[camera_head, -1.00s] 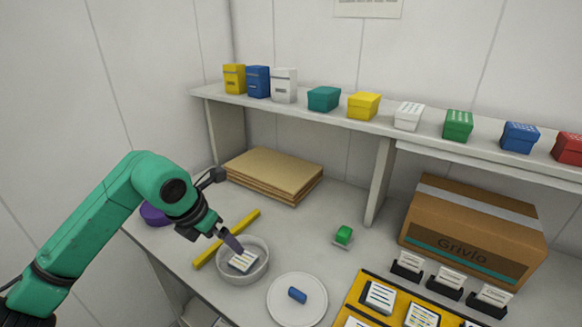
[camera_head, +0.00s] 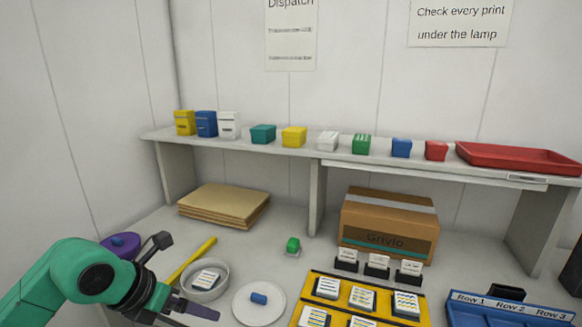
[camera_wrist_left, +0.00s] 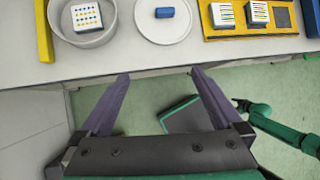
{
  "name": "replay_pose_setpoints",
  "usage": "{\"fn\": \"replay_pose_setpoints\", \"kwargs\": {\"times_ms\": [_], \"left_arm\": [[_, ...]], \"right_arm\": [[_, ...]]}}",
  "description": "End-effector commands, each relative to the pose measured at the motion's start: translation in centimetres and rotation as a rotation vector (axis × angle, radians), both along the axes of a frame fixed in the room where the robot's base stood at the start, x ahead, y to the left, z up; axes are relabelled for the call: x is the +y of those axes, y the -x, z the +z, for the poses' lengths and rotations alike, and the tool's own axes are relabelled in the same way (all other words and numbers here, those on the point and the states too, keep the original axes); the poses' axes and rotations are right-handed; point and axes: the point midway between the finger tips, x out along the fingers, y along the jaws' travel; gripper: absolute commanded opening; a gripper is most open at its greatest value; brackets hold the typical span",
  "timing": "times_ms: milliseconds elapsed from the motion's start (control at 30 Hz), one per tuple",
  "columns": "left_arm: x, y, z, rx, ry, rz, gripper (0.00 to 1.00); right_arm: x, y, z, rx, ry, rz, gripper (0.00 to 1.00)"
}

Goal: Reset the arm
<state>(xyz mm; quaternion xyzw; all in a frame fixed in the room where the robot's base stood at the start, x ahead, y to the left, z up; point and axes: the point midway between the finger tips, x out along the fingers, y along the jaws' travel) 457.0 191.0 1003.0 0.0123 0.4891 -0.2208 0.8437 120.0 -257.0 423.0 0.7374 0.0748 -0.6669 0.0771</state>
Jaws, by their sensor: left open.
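My left arm is green and comes in from the left in the head view. Its gripper (camera_head: 197,309) is low, near the table's front edge, below the white bowl (camera_head: 222,290). In the left wrist view the two purple fingers (camera_wrist_left: 155,95) stand wide apart with nothing between them, over the floor in front of the table. A printed block (camera_head: 207,279) lies in the bowl. A blue piece (camera_head: 259,298) lies on the white plate (camera_head: 240,312). My right gripper is not in the head view; a green arm (camera_wrist_left: 275,125) shows at the right of the left wrist view.
A yellow bar (camera_head: 190,260) lies behind the bowl. A yellow tray (camera_head: 318,274) with several printed blocks is right of the plate.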

Motion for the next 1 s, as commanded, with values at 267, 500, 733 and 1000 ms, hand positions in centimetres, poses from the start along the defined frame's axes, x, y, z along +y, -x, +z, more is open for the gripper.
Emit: {"fn": "replay_pose_setpoints", "kwargs": {"times_ms": [267,500,733,1000], "left_arm": [[-9.7,0.7,4.2,-0.128,0.487,-0.102,1.0],[-11.6,0.0,15.7,-0.24,1.363,0.145,1.0],[4.2,-4.7,9.4,-0.126,2.064,1.208,1.0],[8.4,2.3,-10.1,0.218,1.881,2.298,1.0]], "right_arm": [[-0.1,0.0,0.0,0.0,0.001,0.0,0.71],[-0.3,0.7,-0.1,0.011,0.005,0.0,0.71],[-0.4,0.7,0.0,0.011,0.006,-0.001,0.71],[-0.4,0.6,0.0,0.011,0.007,0.0,0.71]]}}
